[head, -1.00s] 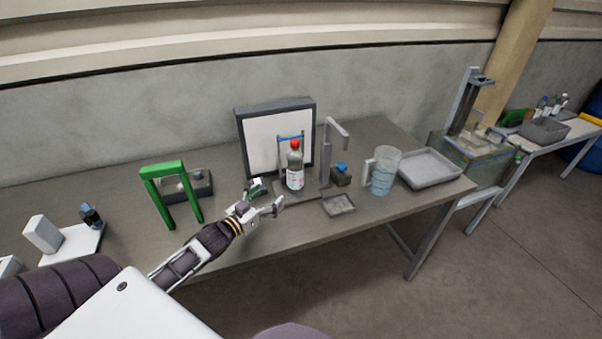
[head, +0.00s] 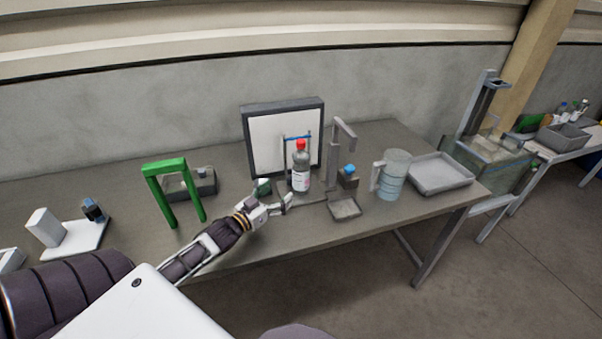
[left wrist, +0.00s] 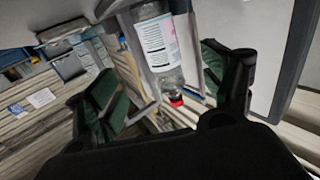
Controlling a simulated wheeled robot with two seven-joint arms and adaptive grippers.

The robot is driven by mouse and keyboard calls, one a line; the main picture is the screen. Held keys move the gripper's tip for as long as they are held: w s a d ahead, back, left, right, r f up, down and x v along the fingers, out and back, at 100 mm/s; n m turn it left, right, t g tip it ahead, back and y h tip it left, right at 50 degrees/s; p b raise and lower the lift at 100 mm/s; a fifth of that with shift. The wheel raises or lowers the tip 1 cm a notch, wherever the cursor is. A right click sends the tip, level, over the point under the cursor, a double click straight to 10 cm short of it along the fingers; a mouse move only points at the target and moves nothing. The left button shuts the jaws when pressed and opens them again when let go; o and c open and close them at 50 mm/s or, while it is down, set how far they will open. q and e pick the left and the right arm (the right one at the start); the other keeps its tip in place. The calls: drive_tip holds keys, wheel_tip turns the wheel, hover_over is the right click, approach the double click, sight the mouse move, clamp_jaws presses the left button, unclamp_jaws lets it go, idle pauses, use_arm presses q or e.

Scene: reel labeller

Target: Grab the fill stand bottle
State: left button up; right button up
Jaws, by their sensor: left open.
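The fill stand bottle (head: 300,168) is clear with a white label and a red cap. It stands upright on the fill stand (head: 320,196), in front of a white framed panel. My left gripper (head: 275,196) is open, just left of and in front of the bottle in the head view. In the left wrist view the bottle (left wrist: 158,45) shows between the spread green-padded fingers of the gripper (left wrist: 165,92), with its red cap toward the lower part of the picture. I cannot tell whether a finger touches it. My right gripper is not in view.
The white panel with a dark frame (head: 265,140) stands close behind the bottle. A grey spout post (head: 334,165), a small blue-topped block (head: 348,178) and a clear jug (head: 394,175) stand to the right. A green arch (head: 173,192) stands to the left.

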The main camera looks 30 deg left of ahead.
sight(296, 178)
use_arm(q)
drive_tip(key=shift+w+d, duration=0.15)
drive_tip(key=shift+w, duration=1.55)
drive_tip(key=shift+w+d, duration=0.1)
drive_tip(key=shift+w, duration=0.45)
drive_tip(key=shift+w+d, duration=0.1)
drive_tip(key=shift+w, duration=1.2)
drive_tip(key=shift+w+d, duration=0.1)
drive_tip(key=shift+w, duration=0.3)
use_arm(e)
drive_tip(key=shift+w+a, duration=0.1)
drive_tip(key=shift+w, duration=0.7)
